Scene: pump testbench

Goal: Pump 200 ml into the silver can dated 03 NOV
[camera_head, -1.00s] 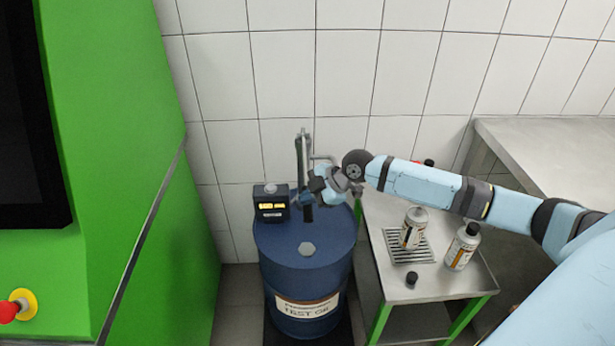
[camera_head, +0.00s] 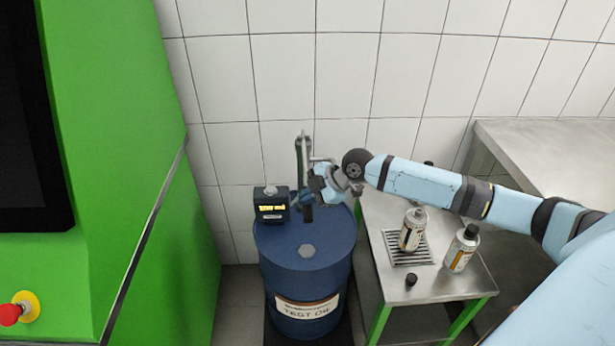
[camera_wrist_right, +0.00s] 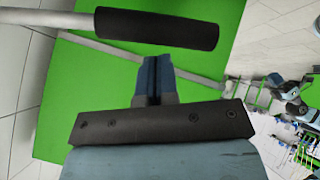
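The silver can (camera_head: 413,230) with an orange-and-white label stands uncapped on the drip grate (camera_head: 393,256). A second can (camera_head: 461,249) with a black cap stands to its right. The dates on both are too small to read. The blue oil drum (camera_head: 306,262) carries a hand pump (camera_head: 303,160) and a black meter (camera_head: 271,206) with a lit yellow display. My right gripper (camera_head: 313,198) is beside the pump. In the right wrist view its fingers (camera_wrist_right: 155,80) are together, with the black lever grip (camera_wrist_right: 160,29) just past their tips. My left gripper is not in view.
A loose black cap (camera_head: 411,279) lies on the steel side table (camera_head: 440,285). My right arm passes over the table behind the cans. A green cabinet (camera_head: 110,120) with a red button (camera_head: 12,313) stands left. A grey worktop (camera_head: 560,150) is at back right.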

